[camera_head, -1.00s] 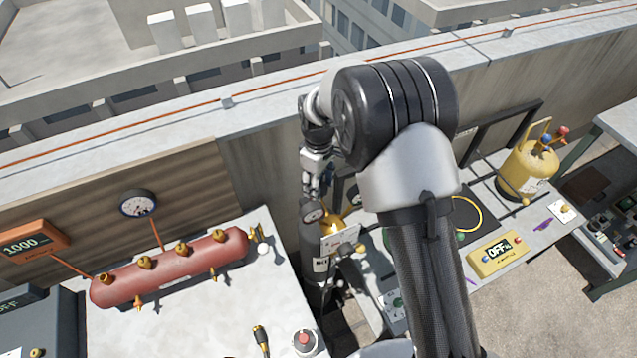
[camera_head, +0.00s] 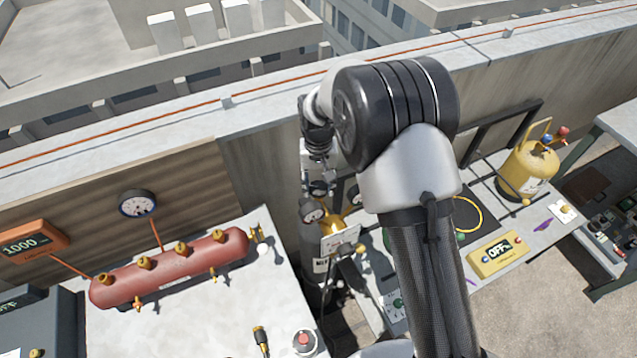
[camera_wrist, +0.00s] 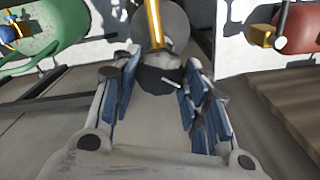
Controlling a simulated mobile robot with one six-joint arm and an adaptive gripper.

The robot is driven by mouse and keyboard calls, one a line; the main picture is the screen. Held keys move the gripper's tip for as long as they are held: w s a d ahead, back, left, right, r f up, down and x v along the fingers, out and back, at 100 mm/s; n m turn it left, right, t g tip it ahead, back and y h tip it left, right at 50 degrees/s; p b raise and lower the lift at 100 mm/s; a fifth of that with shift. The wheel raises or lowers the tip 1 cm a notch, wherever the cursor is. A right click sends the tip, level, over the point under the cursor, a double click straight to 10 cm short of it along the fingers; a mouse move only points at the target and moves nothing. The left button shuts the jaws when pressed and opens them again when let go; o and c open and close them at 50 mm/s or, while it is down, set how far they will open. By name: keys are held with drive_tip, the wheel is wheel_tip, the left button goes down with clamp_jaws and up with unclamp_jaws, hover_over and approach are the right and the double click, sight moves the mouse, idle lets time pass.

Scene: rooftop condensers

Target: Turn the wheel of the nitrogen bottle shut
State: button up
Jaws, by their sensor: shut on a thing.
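The nitrogen bottle (camera_head: 318,268) is a dark grey cylinder standing upright between two benches. It has a gauge (camera_head: 312,214) and a brass-yellow regulator at its top. My gripper (camera_head: 319,190) points down over the bottle's top, partly hidden by my own arm. In the wrist view my gripper (camera_wrist: 160,82) has its blue-padded fingers on either side of a dark wheel (camera_wrist: 158,79), shut on it. The wheel is hard to make out in the head view. The grey bottle body (camera_wrist: 178,22) shows beyond the fingers, with a yellow part in front of it.
A red vessel (camera_head: 170,268) with brass valves lies on the left bench. A 1000 display (camera_head: 35,242) and a round gauge (camera_head: 137,204) are behind it. A yellow bottle (camera_head: 527,170) and a yellow OFF scale (camera_head: 496,256) sit on the right bench. The parapet wall runs close behind.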

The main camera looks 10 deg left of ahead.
sight(319, 187)
drive_tip(key=m, duration=0.5)
drive_tip(key=shift+m, duration=0.3)
drive_tip(key=m, duration=0.4)
drive_tip(key=shift+m, duration=0.4)
drive_tip(key=o, duration=1)
drive_tip(key=shift+o, duration=0.2)
drive_tip(key=shift+r, duration=0.1)
wheel_tip(319, 187, up, 12)
idle(0.3)
